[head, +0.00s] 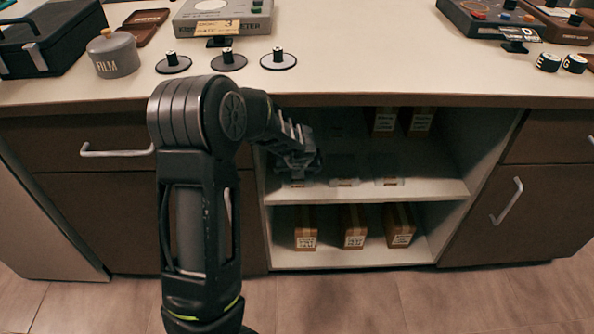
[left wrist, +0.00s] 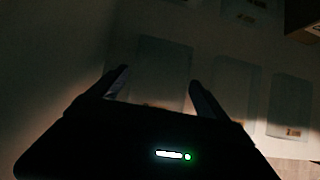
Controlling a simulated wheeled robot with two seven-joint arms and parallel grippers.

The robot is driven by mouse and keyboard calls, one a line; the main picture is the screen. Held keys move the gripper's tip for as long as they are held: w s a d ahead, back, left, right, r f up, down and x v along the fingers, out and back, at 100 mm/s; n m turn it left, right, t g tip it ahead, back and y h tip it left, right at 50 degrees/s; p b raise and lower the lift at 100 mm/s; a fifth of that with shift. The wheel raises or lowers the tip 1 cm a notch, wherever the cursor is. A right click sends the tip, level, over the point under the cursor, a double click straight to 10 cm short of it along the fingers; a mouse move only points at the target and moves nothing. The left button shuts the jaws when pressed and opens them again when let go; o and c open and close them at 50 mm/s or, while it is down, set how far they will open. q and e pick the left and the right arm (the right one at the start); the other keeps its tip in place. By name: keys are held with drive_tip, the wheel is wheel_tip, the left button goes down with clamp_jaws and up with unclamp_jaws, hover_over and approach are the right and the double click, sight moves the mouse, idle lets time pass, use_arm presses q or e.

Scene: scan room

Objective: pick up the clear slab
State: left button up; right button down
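Several clear slabs with small labels lie on the upper shelf of the open cabinet. In the head view one slab (head: 344,172) is near the shelf's middle and another (head: 389,172) is to its right; a third is mostly hidden behind my left gripper (head: 299,160). In the dark left wrist view, my left gripper (left wrist: 158,78) is open, its fingers either side of the leftmost front slab (left wrist: 163,62). I cannot tell whether they touch it. Two more slabs, a middle one (left wrist: 229,88) and a right one (left wrist: 289,106), lie to its right. My right gripper is out of view.
Brown boxes stand at the back of the upper shelf (head: 440,188) and on the lower shelf (head: 370,256). The countertop (head: 350,70) overhangs the opening, with round stands, a film canister (head: 113,54) and devices on it. A cabinet side wall bounds the right.

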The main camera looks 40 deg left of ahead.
use_arm(q)
drive_tip(key=c, duration=1.4)
drive_tip(key=shift+o, duration=0.2)
drive_tip(key=shift+r, duration=0.15)
drive_tip(key=shift+r+p, duration=0.55)
drive_tip(key=shift+s+d+r, duration=0.1)
drive_tip(key=shift+r, duration=0.05)
drive_tip(key=s+d+b, duration=0.1)
drive_tip(key=s+d, duration=0.9)
drive_tip(key=s, duration=0.4)
drive_tip(key=shift+d+b, duration=0.35)
